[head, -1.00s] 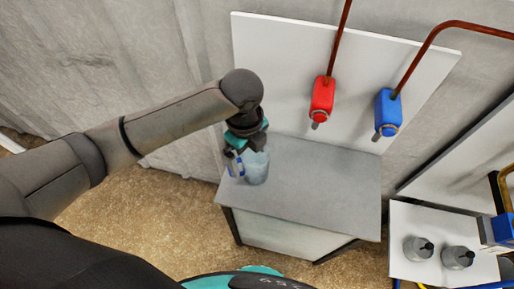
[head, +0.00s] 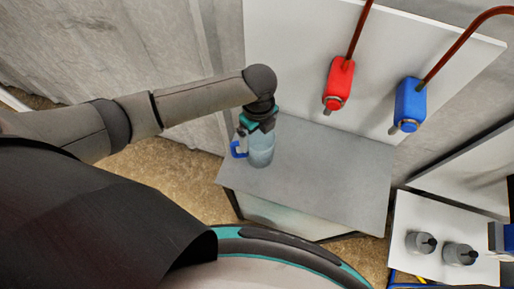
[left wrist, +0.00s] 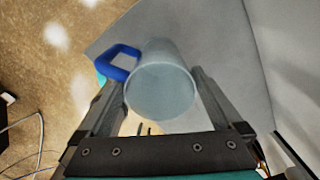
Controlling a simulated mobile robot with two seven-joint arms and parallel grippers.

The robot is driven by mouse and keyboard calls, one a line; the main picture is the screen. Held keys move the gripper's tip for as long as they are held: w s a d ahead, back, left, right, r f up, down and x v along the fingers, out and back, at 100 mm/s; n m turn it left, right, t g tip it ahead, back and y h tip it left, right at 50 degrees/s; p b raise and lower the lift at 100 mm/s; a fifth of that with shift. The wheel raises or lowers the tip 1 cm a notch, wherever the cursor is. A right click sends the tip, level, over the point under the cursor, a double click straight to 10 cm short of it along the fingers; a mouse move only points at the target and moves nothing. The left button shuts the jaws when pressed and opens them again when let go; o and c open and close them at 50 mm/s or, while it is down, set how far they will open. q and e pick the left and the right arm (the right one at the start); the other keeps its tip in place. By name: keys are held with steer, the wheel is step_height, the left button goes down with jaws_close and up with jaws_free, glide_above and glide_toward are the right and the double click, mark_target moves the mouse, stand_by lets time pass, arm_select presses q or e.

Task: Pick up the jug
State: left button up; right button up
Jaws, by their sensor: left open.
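The jug (head: 261,151) is a translucent pale blue cylinder with a blue handle (head: 237,150). It stands upright near the left end of the grey table (head: 325,170). My left gripper (head: 258,124) is above the jug and partly hides its top. In the left wrist view, the jug (left wrist: 161,85) shows between the two fingers of my open left gripper (left wrist: 160,100), with the blue handle (left wrist: 117,63) outside to the left. I cannot tell whether the fingers touch the jug. My right gripper is not in view.
A red dispenser (head: 338,82) and a blue dispenser (head: 409,103), fed by copper pipes, hang on the white panel (head: 290,60) behind the table. Two grey bottles (head: 420,242) (head: 459,253) stand on a white surface (head: 415,212) at right. The table's middle and right are clear.

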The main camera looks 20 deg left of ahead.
arm_select(q)
glide_above(258, 144)
steer(key=s, duration=0.2)
steer(key=f, duration=0.5)
steer(key=shift+s+d+f+b, duration=0.1)
steer(key=shift+s+d+b, duration=0.15)
steer(key=shift+b, duration=0.1)
steer(key=c, duration=1.2)
